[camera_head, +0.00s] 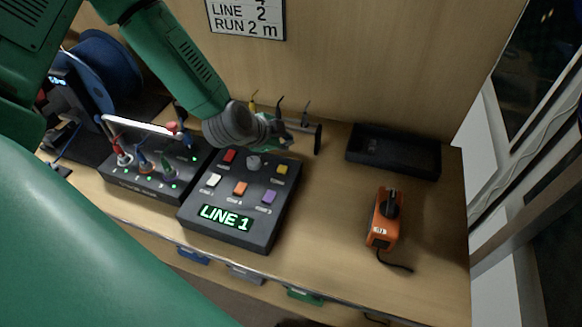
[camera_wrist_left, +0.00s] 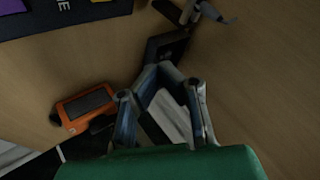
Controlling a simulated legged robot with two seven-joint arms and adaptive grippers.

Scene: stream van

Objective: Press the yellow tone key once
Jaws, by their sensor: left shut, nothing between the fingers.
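The yellow tone key (camera_head: 282,169) is at the back right of the dark sloped key panel (camera_head: 240,240), which has a lit "LINE 1" display. In the left wrist view a corner of the yellow key (camera_wrist_left: 12,6) shows at the top left edge. Red (camera_head: 229,156), white (camera_head: 214,180), orange (camera_head: 239,188) and purple (camera_head: 269,197) keys and a grey knob share the panel. My left gripper (camera_head: 287,138) is just behind the yellow key in the picture, shut and empty; its fingertips (camera_wrist_left: 166,48) appear apart from the panel. My right gripper is not in view.
A switch box with cables (camera_head: 140,185) stands left of the panel. A small rack (camera_head: 318,138) is close by my gripper. A black tray (camera_head: 393,157) and an orange handheld device (camera_head: 382,225) lie to the right. The bench between panel and device is clear.

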